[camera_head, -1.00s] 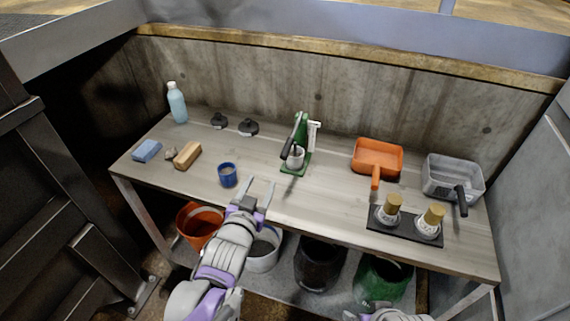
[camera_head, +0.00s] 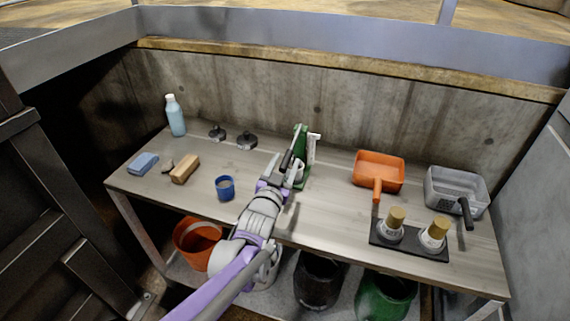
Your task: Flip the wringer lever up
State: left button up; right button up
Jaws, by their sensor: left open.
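The green wringer (camera_head: 301,146) stands upright on the table, a little right of the middle. Its dark lever (camera_head: 286,160) points down toward the front left, and a light cup-like part sits low on the wringer, partly hidden. My left gripper (camera_head: 283,171) is open at the wringer's front left, close to the lever's lower end. Its fingers overlap the lever in the picture, and I cannot tell whether they touch it. My right gripper is not in view.
A blue cup (camera_head: 225,188) stands left of my left arm. Buckets stand below, including an orange one (camera_head: 199,243).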

pick_arm(q)
grip_shut()
dwell(0.3)
dwell(1.2)
